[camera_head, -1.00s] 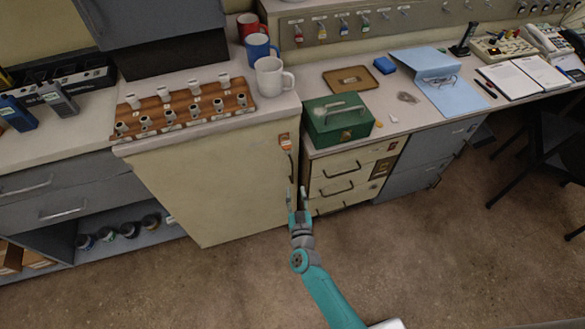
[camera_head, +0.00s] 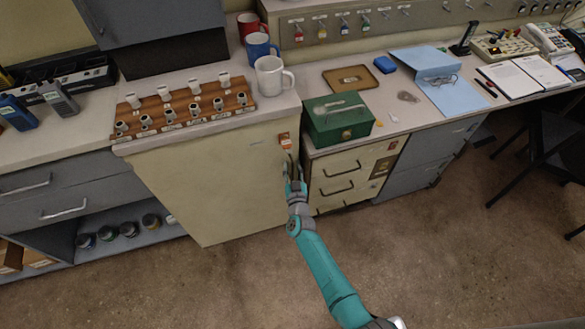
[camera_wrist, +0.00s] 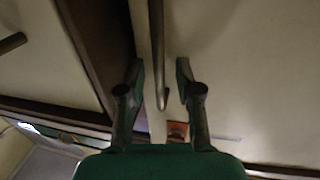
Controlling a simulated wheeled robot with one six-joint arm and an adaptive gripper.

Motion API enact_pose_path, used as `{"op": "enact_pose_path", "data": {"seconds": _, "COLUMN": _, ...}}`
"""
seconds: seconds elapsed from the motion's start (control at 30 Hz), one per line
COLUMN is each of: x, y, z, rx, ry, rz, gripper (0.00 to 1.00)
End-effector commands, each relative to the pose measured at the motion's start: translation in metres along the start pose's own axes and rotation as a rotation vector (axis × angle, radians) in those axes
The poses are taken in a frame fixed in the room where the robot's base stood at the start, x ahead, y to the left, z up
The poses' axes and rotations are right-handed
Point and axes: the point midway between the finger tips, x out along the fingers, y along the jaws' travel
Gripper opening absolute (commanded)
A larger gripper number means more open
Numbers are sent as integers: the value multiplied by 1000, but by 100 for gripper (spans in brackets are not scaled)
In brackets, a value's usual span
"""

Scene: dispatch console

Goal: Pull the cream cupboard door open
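The cream cupboard door (camera_head: 225,190) is the front of the cabinet under the mug-covered counter, and it looks shut. Its upright bar handle (camera_wrist: 157,60) is near the door's right edge. In the wrist view the handle runs down between the two fingers of my gripper (camera_wrist: 159,80), with a gap on either side. In the head view my gripper (camera_head: 293,172) is at the door's right edge and hides most of the handle. The fingers are open. An orange-red tag (camera_head: 285,141) is on the door above the handle; it also shows in the wrist view (camera_wrist: 177,130).
A cream drawer unit (camera_head: 345,178) with bar handles stands close to the right of the door. A green cash box (camera_head: 338,122) sits above it. Mugs (camera_head: 271,78) and a wooden rack (camera_head: 185,110) stand on the countertop. The floor before the door is clear.

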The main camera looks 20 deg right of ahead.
Motion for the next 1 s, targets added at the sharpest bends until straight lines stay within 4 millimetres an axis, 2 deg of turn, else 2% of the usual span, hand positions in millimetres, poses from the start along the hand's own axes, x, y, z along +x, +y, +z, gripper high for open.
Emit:
{"op": "enact_pose_path", "data": {"seconds": 0.13, "x": 0, "y": 0, "z": 0, "rx": 0, "ry": 0, "rz": 0, "gripper": 35}}
{"op": "enact_pose_path", "data": {"seconds": 0.27, "x": 0, "y": 0, "z": 0, "rx": 0, "ry": 0, "rz": 0, "gripper": 2}}
{"op": "enact_pose_path", "data": {"seconds": 0.3, "x": 0, "y": 0, "z": 0, "rx": 0, "ry": 0, "rz": 0, "gripper": 0}}
{"op": "enact_pose_path", "data": {"seconds": 0.73, "x": -5, "y": 0, "z": 0, "rx": 0, "ry": -1, "rz": 9, "gripper": 0}}
{"op": "enact_pose_path", "data": {"seconds": 1.0, "x": -33, "y": 3, "z": 1, "rx": 1, "ry": -2, "rz": 69, "gripper": 0}}
